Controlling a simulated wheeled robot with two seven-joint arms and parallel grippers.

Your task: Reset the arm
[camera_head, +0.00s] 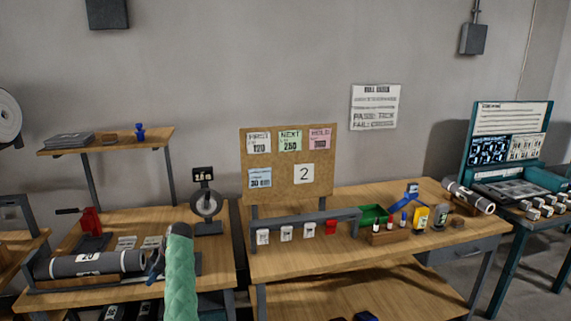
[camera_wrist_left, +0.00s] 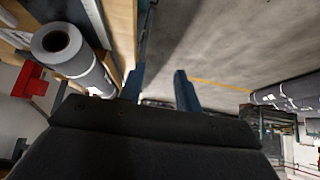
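My left arm (camera_head: 180,275), in a green sleeve, rises from the bottom of the head view. Its left gripper (camera_head: 155,267) shows as a small blue part just left of the arm, near the right end of a grey roll (camera_head: 85,264). In the left wrist view the two blue fingers of the gripper (camera_wrist_left: 160,88) stand apart with nothing between them; only floor shows there. A grey roll (camera_wrist_left: 75,55) lies left of the fingers, clear of them. My right gripper is not in view.
The left table (camera_head: 215,250) carries the grey roll, a red tool (camera_head: 91,222) and a round gauge (camera_head: 206,204). The middle table (camera_head: 290,262) holds a rail with white tags, a green bin (camera_head: 373,215) and another roll (camera_head: 468,197). A gap separates the two tables.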

